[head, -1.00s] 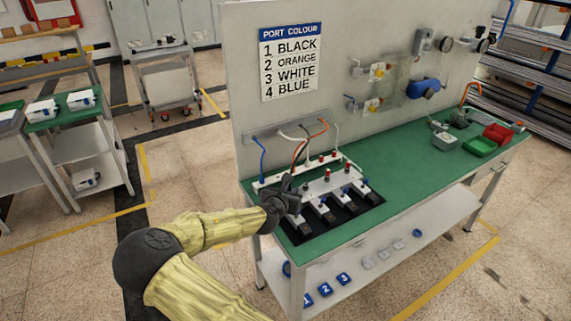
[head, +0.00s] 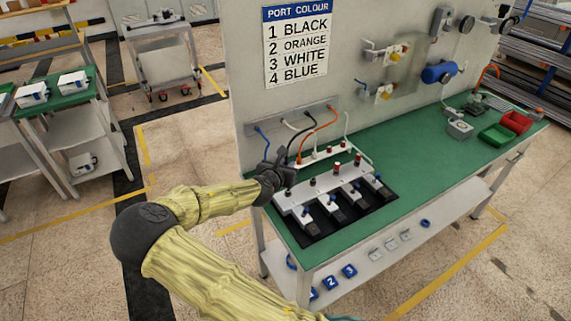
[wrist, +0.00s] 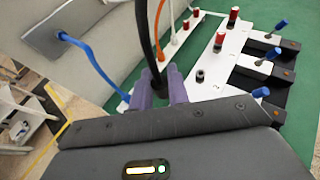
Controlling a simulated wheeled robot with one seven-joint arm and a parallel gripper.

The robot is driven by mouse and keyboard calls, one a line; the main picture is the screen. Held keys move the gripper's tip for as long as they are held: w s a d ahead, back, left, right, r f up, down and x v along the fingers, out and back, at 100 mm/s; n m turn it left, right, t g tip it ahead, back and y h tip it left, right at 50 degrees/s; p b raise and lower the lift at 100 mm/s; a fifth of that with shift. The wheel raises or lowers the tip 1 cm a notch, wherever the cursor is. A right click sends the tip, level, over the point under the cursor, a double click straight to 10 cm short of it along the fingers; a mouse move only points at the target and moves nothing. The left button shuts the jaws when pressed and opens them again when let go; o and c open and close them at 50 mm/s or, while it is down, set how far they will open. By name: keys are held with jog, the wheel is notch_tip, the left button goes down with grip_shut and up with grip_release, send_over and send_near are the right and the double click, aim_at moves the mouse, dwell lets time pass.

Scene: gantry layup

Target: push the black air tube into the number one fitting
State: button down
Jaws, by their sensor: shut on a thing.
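My gripper (head: 284,170) is shut on the black air tube (head: 299,143) near the left end of the bench. In the wrist view the tube (wrist: 148,38) runs down between the two purple fingers (wrist: 163,84), and its tip is hidden. The white fitting block (head: 322,193) stands just right of the gripper, with a row of upright fittings. The fitting at its left end (head: 288,193), apparently number one, sits just below my gripper. The wrist view shows a black fitting (wrist: 200,76) right of the fingers.
A blue tube (head: 263,143), an orange tube (head: 318,131) and a white tube (head: 289,125) hang from the wall strip close to my gripper. A back rail (head: 318,157) stands behind the block.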

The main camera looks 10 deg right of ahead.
jog(key=shift+s+d+r, duration=0.1)
jog(key=shift+s+d, duration=0.05)
jog(key=shift+s, duration=0.1)
jog(key=b, duration=0.2)
send_over(288, 193)
jog(key=f, duration=0.2)
jog(key=w+f, duration=0.1)
jog(key=f, duration=0.1)
jog(key=shift+f, duration=0.1)
jog(key=shift+d+f+b, duration=0.1)
jog(key=shift+f+b, duration=0.4)
jog(key=shift+f, duration=0.35)
jog(key=shift+p, duration=0.5)
dwell(0.9)
jog(key=shift+s+f+b, duration=0.1)
jog(key=shift+f+b, duration=0.85)
jog(key=shift+f, duration=0.5)
